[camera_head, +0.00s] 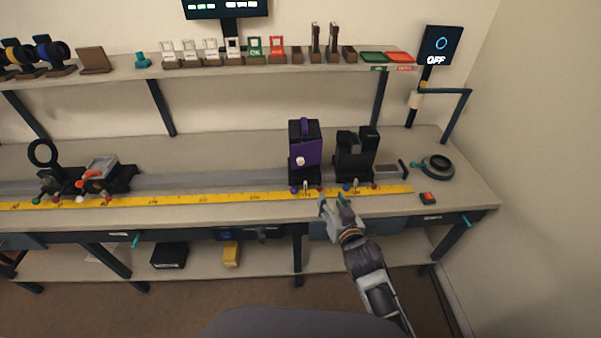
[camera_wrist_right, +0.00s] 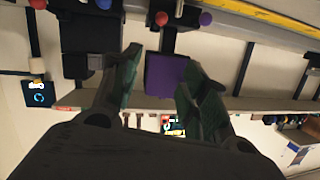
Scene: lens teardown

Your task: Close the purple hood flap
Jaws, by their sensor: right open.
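The purple hood flap (camera_head: 307,153) is a flat purple panel on the front of a tall black housing (camera_head: 296,132) on the bench rail. A pale knob (camera_head: 300,161) shows in front of it. How far the flap stands open is unclear. My right gripper (camera_head: 332,202) is open and empty, in front of the bench rail, below and slightly right of the flap and apart from it. In the right wrist view, the purple flap (camera_wrist_right: 165,74) shows between the two spread fingers (camera_wrist_right: 162,68), beyond them. My left gripper is not in view.
A second black housing (camera_head: 356,155) stands just right of the hood. A yellow ruler (camera_head: 210,198) runs along the bench front, with small coloured knobs near the housings. A shelf (camera_head: 120,73) runs behind.

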